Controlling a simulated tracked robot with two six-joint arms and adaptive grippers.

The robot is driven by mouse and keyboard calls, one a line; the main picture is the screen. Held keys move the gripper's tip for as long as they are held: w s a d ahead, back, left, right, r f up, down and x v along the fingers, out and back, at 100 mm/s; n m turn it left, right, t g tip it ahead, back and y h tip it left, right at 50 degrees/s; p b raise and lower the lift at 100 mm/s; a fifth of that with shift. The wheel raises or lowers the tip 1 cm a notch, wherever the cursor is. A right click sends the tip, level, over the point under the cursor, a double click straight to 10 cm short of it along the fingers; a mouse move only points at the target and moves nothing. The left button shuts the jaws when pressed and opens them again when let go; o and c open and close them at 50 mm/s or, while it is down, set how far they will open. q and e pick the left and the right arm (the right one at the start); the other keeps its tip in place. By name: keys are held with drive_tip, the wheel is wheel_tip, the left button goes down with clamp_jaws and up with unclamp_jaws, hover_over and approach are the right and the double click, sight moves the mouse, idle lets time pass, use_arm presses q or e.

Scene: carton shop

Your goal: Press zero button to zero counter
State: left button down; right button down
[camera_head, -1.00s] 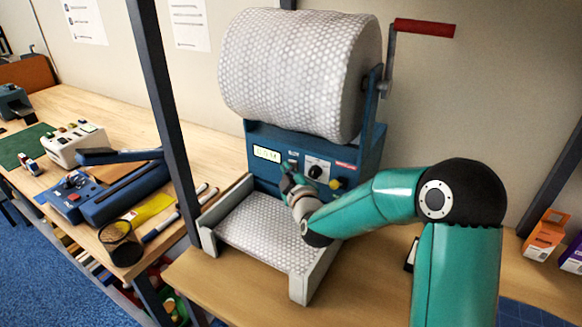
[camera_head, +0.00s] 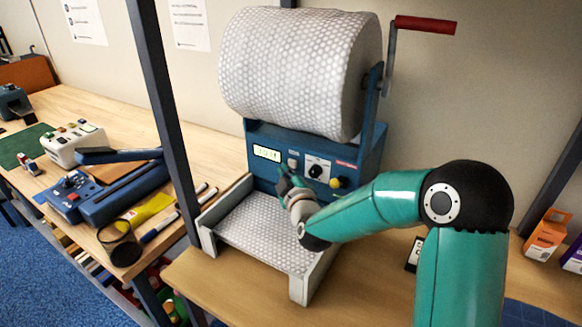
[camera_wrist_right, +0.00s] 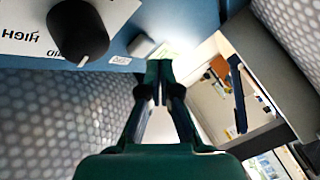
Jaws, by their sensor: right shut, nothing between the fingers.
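The counter display (camera_head: 267,153) is a lit pale green window on the blue front panel under the bubble-wrap roll; its digits are too small to read surely. The light grey square button (camera_head: 293,163) sits just right of the display with a small label above it. It also shows in the right wrist view as a pale block (camera_wrist_right: 141,46) beside a small white label (camera_wrist_right: 120,60). My right gripper (camera_head: 283,174) is shut and empty, its tips just below the button, apparently apart from it. In the wrist view the fingertips (camera_wrist_right: 158,68) are together. My left gripper is not in view.
A black knob (camera_head: 316,171) and a yellow button (camera_head: 336,184) lie right of the grey button. The bubble-wrap roll (camera_head: 300,70) hangs above, with a red-handled crank (camera_head: 425,25). A dark post (camera_head: 165,110) stands left.

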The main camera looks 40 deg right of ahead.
idle(0.3)
drive_tip(key=shift+s+a+b, duration=0.1)
drive_tip(key=shift+s+a, duration=0.2)
drive_tip(key=shift+a, duration=0.5)
drive_tip(key=shift+s+a+b, duration=0.15)
drive_tip(key=shift+s+a, duration=0.2)
drive_tip(key=shift+a, duration=0.4)
drive_tip(key=shift+s+a+b, duration=0.1)
drive_tip(key=shift+s+a, duration=0.2)
drive_tip(key=shift+a, duration=0.5)
